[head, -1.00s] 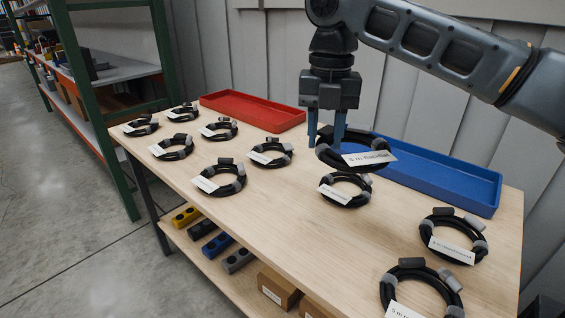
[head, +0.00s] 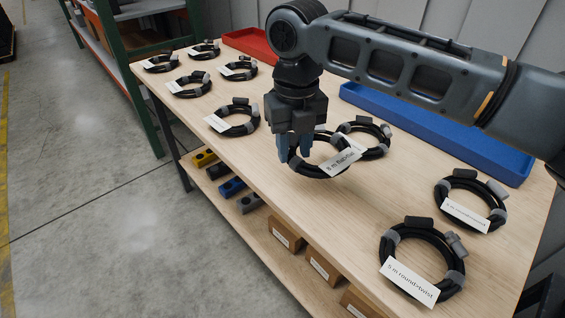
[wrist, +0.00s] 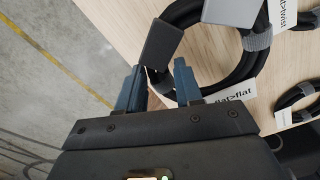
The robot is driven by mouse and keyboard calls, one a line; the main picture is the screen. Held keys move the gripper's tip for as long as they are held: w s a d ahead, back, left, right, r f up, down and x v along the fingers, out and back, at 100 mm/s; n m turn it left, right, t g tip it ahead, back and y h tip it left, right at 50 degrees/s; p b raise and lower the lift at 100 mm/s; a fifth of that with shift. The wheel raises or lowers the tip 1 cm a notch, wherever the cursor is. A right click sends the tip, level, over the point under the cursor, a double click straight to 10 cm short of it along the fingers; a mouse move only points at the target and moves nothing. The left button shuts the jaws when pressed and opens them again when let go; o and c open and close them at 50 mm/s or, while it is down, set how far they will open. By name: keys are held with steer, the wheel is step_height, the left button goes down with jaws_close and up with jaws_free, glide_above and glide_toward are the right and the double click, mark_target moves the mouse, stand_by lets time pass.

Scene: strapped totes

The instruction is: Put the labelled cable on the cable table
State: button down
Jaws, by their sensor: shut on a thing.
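My gripper (head: 295,152) is shut on a black coiled cable (head: 299,168) with grey straps and a white tag. The tag reads about "5 m flat>flat", and the wrist view shows "flat>flat" beside the held coil (wrist: 262,62). In the wrist view my gripper (wrist: 160,84) has its fingers at the coil's edge, near a dark grey block on it. The coil is over the wooden cable table (head: 275,205), near its front edge. I cannot tell whether it touches the tabletop. Another coil (head: 383,148) sits just behind it, partly covered.
Several tagged coils lie at the table's left, including one nearby (head: 233,120). Two more lie at the right (head: 470,200), (head: 425,262). A blue tray (head: 440,135) and a red tray (head: 250,43) stand along the back. Bare wood shows in front of the held coil.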

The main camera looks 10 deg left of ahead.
steer(key=shift+s+a+f, duration=0.1)
steer(key=shift+a+f, duration=0.25)
steer(key=shift+a, duration=0.2)
steer(key=shift+s+a+f, duration=0.1)
steer(key=shift+a+f, duration=0.2)
steer(key=shift+a, duration=0.2)
steer(key=shift+f, duration=1.95)
steer(key=shift+f, duration=0.1)
steer(key=c, duration=0.8)
jaws_free()
steer(key=shift+o, duration=0.2)
step_height(320, 180, up, 12)
